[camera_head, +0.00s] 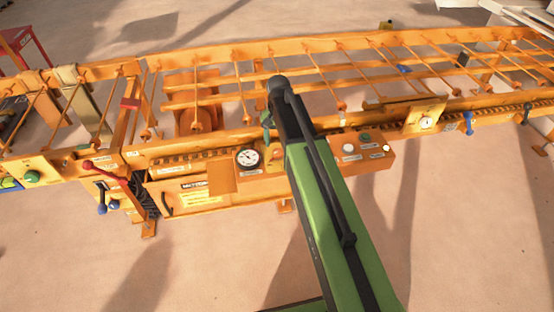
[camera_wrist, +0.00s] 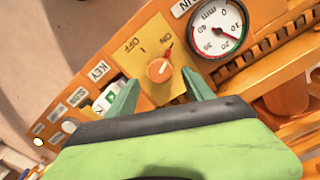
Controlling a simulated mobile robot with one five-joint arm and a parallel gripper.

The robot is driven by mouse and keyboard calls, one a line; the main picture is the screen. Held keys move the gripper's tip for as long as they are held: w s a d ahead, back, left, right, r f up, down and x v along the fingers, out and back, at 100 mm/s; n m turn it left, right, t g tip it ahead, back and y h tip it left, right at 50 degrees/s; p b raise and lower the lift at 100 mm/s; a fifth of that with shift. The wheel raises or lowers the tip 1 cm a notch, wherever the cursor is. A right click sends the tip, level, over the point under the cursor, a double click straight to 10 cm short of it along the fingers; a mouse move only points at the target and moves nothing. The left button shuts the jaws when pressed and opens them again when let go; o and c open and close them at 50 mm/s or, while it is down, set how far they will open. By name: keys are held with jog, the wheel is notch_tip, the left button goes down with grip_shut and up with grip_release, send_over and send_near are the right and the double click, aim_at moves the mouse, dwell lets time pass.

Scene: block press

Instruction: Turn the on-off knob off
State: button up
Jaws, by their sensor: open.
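The on-off knob (camera_wrist: 158,71) is round and orange, on a yellow plate (camera_wrist: 148,48) in the wrist view. A red pointer beside it points up and slightly right in that picture. In the head view my gripper (camera_head: 268,122) is over the orange control panel, and my arm hides the knob.
A round dial gauge (camera_wrist: 218,29) is right of the knob in the wrist view; it shows in the head view (camera_head: 248,158). A KEY label (camera_wrist: 98,70) and a green-and-white switch (camera_wrist: 110,96) are close left of the knob. Several buttons are farther along the panel.

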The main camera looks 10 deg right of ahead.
aim_at(278, 151)
notch_tip(278, 151, down, 4)
jog(key=shift+r+b, duration=0.1)
jog(key=shift+b, duration=1.05)
jog(key=shift+r, duration=0.1)
jog(key=shift+c, duration=0.3)
jog(key=c, duration=1.2)
jog(key=shift+a, duration=0.15)
grip_shut()
